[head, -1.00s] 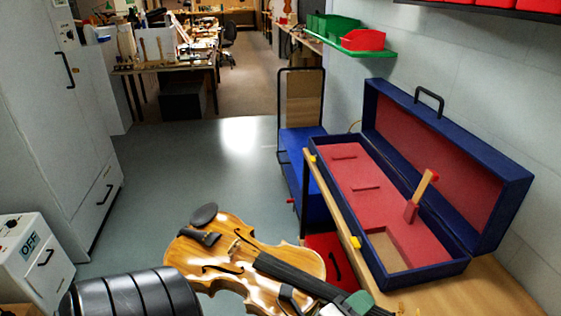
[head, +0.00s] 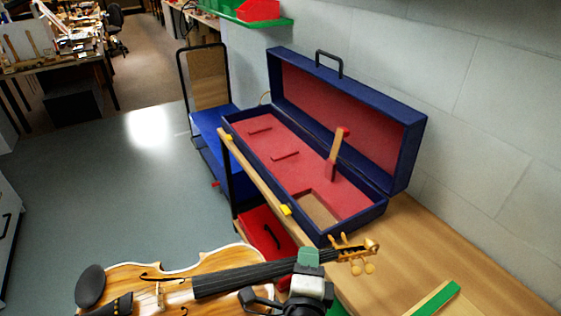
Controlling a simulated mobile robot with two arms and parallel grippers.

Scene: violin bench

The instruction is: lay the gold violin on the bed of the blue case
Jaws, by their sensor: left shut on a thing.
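The gold violin (head: 215,262) is at the bottom of the head view, clear of the bench, its body to the left and its scroll to the right. My left gripper (head: 308,270) is shut on the violin's neck near the pegs. The blue case (head: 365,218) stands open on the bench behind the violin, its lid raised against the wall side. Its red bed (head: 292,155) is empty of any violin. The violin's lower edge is cut off by the frame. My right gripper is not in view.
The wooden bench (head: 415,250) has free room right of the case. A green-and-wood strip (head: 437,299) lies at its front. A blue trolley (head: 207,125) and a red drawer (head: 262,236) are left.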

